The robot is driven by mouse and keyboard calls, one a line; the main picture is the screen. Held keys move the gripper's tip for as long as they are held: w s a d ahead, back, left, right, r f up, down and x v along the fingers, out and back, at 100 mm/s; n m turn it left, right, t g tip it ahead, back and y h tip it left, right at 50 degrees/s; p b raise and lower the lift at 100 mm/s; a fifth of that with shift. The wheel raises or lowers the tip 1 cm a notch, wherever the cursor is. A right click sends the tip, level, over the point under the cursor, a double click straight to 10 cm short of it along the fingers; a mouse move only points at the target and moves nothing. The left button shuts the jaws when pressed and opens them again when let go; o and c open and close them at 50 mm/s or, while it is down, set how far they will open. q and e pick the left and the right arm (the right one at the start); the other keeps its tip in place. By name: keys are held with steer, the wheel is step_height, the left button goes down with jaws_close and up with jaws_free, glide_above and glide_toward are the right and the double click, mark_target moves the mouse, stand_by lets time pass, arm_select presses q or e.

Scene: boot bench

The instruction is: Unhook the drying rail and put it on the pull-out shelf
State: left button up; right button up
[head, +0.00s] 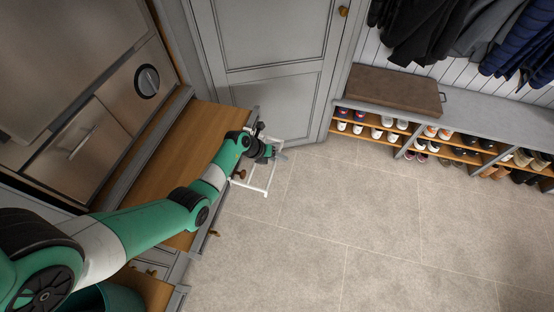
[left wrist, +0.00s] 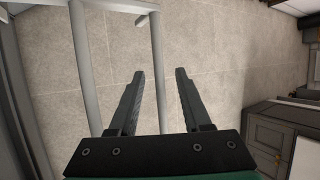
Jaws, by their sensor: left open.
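The white drying rail (head: 267,180) hangs at the end of the grey cabinet, with its bars reaching out over the floor. My left gripper (head: 279,155) is at the far part of the rail, its arm passing over the wood. In the left wrist view, its two fingers (left wrist: 158,76) are open, and one pale bar of the rail (left wrist: 157,55) runs between them. Whether either finger touches the bar cannot be told. A wooden shelf-like surface (head: 165,150) lies beside the rail, under my arm; it looks bare where it shows. The rail's hooks are mostly hidden by my arm.
A steel-fronted appliance (head: 110,110) stands above the wood on the left. A grey door (head: 265,95) is behind the rail. A bench with shoe cubbies (head: 460,120) and hanging coats stands at the right. The tiled floor (head: 340,225) is clear.

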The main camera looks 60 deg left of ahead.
arm_select(q)
jaws_close()
stand_by(2.8)
steer(key=shift+r+p, duration=3.55)
steer(key=shift+p, duration=0.5)
